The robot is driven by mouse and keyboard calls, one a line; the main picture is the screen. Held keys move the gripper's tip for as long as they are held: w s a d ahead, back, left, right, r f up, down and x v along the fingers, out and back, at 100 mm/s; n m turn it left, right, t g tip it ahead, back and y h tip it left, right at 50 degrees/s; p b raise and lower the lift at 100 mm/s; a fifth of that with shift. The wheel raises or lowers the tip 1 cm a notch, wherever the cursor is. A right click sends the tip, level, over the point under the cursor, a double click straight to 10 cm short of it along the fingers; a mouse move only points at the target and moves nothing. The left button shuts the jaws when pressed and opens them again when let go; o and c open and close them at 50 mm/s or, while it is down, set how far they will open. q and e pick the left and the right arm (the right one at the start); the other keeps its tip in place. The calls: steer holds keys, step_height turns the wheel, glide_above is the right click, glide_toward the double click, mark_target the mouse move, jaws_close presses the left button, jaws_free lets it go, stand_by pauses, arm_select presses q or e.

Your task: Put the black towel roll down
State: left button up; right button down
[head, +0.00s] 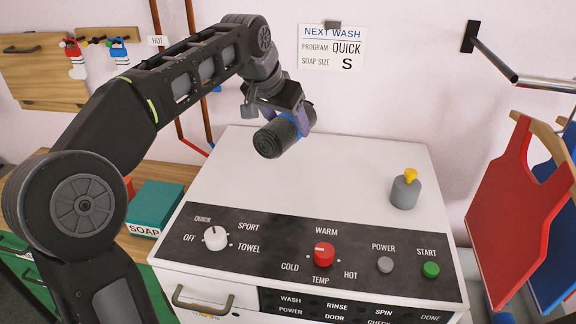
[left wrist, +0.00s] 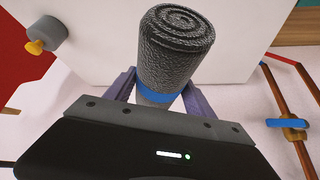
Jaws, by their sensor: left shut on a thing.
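The black towel roll (head: 277,138) is a dark rolled cylinder with a blue band, held above the back part of the white washing machine top (head: 300,185). My left gripper (head: 290,105) is shut on it. In the left wrist view the roll (left wrist: 176,45) stands out between the two purple fingers (left wrist: 157,88), with its spiral end showing and the blue band near the fingers. In the head view the roll is tilted. I cannot tell exactly how high it is above the top. My right gripper is not in view.
A grey cylinder with a yellow knob (head: 405,190) stands on the machine top at the right. The front panel has a white dial (head: 215,238) and a red dial (head: 323,254). A teal soap box (head: 155,208) is at the left. Most of the machine top is clear.

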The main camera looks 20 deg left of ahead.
mark_target(268, 128)
arm_select(q)
steer(key=shift+w+a+f, duration=0.1)
steer(key=shift+f, duration=3.1)
steer(key=shift+f, duration=0.1)
steer(key=shift+f+p, duration=0.35)
steer(key=shift+f, duration=1.4)
steer(key=shift+f, duration=0.2)
steer(key=o, duration=1.5)
steer(key=shift+o, duration=0.2)
steer(key=shift+r, duration=0.1)
steer(key=shift+r, duration=0.2)
steer(key=b+v, duration=0.1)
steer(key=v, duration=1.1)
steer(key=shift+f, duration=0.1)
